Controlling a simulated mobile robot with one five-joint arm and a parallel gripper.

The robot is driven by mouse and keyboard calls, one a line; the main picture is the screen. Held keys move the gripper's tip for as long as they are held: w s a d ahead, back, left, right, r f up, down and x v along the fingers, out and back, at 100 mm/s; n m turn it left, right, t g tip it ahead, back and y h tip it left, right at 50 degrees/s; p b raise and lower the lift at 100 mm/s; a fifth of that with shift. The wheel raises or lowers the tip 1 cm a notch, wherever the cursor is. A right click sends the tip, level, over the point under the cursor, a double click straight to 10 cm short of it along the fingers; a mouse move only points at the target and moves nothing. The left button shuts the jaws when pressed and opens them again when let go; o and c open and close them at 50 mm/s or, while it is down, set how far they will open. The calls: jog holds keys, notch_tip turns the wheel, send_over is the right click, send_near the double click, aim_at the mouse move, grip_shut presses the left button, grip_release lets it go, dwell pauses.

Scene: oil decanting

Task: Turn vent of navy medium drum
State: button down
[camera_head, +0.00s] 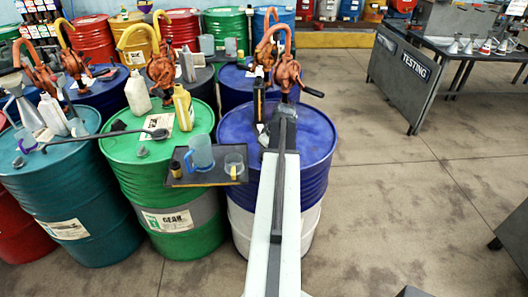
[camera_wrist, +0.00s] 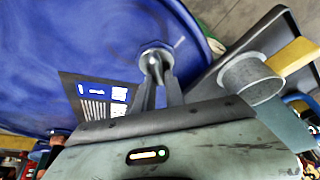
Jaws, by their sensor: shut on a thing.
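The navy drum (camera_head: 312,145) with a white lower half stands in the middle of the head view, and its blue top (camera_wrist: 60,40) fills the upper left of the wrist view. The small metal vent (camera_wrist: 153,51) sits on the drum top near the rim. My gripper (camera_wrist: 158,80) has its two fingers closed on the vent from the near side. In the head view my arm reaches over the drum's front edge; its own links hide the vent and fingertips there.
An orange pump (camera_head: 286,70) with a dark crank rises behind on the drum.

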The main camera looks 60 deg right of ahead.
jog(key=m+h, duration=0.1)
jog(key=m, duration=0.2)
jog(key=m+g+h, duration=0.1)
jog(key=m, duration=0.2)
jog(key=shift+s+d, duration=0.15)
jog(key=shift+d, duration=0.05)
jog(key=m+g, duration=0.1)
jog(key=m, duration=0.2)
jog(key=m+g+h, duration=0.1)
jog(key=m, duration=0.2)
jog(key=shift+s+d+h, duration=0.15)
jog(key=shift+h, duration=0.15)
jog(key=c, duration=1.4)
grip_release()
jog(key=p+v, duration=0.7)
jog(key=shift+r, duration=0.4)
